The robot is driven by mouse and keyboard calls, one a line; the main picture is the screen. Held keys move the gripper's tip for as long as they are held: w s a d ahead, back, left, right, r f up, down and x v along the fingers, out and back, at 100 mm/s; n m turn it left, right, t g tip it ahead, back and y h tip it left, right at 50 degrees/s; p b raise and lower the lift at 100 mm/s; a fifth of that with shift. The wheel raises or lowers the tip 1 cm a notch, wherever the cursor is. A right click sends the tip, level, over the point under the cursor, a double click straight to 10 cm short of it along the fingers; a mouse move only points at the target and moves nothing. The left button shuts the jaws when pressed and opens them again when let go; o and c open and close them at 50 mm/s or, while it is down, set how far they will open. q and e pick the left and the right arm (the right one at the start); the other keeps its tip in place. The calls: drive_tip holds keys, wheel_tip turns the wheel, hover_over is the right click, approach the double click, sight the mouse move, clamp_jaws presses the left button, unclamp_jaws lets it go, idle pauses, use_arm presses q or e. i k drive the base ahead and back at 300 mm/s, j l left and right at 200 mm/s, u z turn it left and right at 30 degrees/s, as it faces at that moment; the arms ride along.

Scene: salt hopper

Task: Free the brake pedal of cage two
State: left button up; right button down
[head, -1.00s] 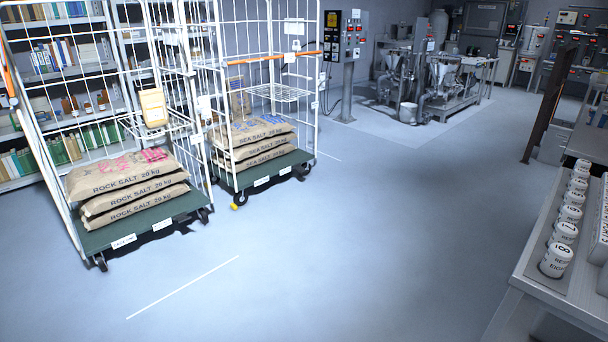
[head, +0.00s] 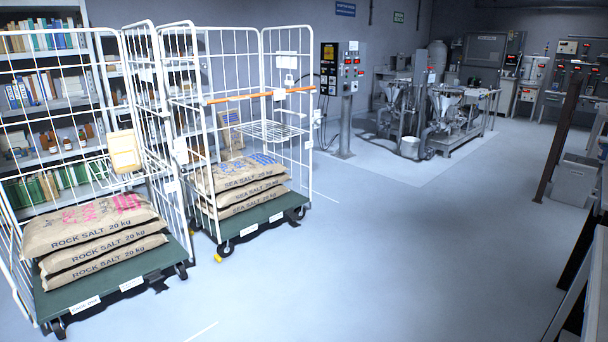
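Cage two looks to be the farther white wire roll cage (head: 208,172), with a green deck (head: 262,217) bearing a stack of sea salt sacks (head: 245,188). An orange bar (head: 238,97) crosses its front. A small yellow-orange pedal (head: 218,258) sits low at its front left castor, close to the floor. Whether it is pressed down or up is too small to tell. The nearer cage, with rock salt sacks (head: 95,240), stands to its left; its label reads as cage one. Neither of my grippers shows in the head view.
Bookshelves (head: 50,105) stand behind the cages. A control post (head: 345,90) and a pump skid (head: 440,125) are at the back. A dark upright post (head: 558,140) and a bench edge (head: 575,290) are at the right. The floor (head: 400,260) between is clear.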

sight(291, 214)
drive_tip(key=i+l+z, duration=0.1)
drive_tip(key=i+z, duration=0.3)
drive_tip(key=i, duration=1.75)
drive_tip(key=i+l+u, duration=0.15)
drive_tip(key=i+u, duration=0.25)
drive_tip(key=i, duration=0.25)
drive_tip(key=i+l+u, duration=0.45)
drive_tip(key=i, duration=0.2)
drive_tip(key=i+l+u, duration=0.8)
drive_tip(key=i+l, duration=0.25)
drive_tip(key=l, duration=0.25)
